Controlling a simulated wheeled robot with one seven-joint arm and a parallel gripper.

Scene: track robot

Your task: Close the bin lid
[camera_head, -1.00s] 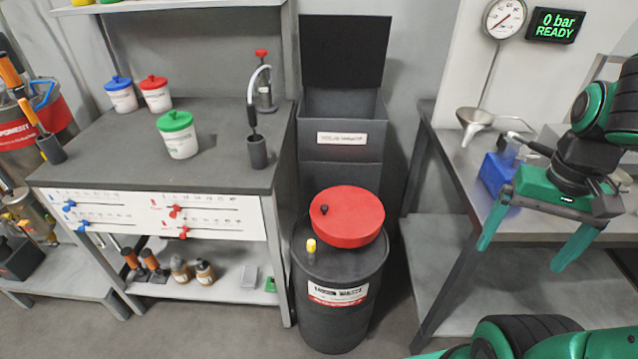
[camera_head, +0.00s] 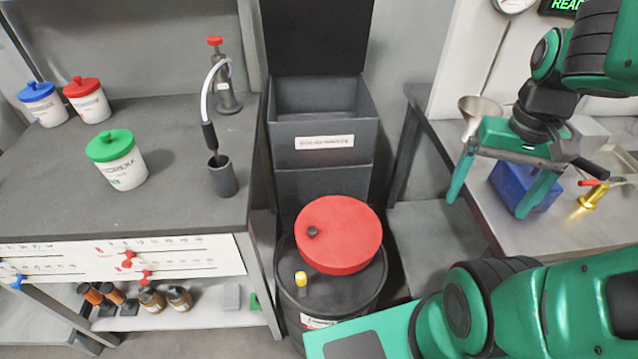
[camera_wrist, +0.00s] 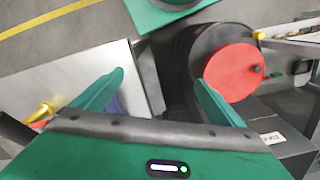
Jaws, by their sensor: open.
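A grey bin (camera_head: 290,128) with a white label stands in the gap between two benches. Its dark lid (camera_head: 318,38) stands upright at the back, so the bin is open at the top. The bin's lower front is partly hidden by a black drum (camera_head: 345,288) with a red round lid (camera_head: 345,235) resting tilted on it. My gripper (camera_head: 487,207) is open and empty, to the right of the bin, over the right bench's edge. In the wrist view my gripper (camera_wrist: 159,79) points down, with the red lid (camera_wrist: 232,73) beyond its right finger.
The left bench (camera_head: 60,195) carries lidded jars and a pump with a hose. The right bench (camera_head: 575,225) holds a blue box (camera_head: 540,188), a funnel (camera_head: 478,108) and a brass part (camera_head: 594,194). My arm crosses the lower right, close to the drum.

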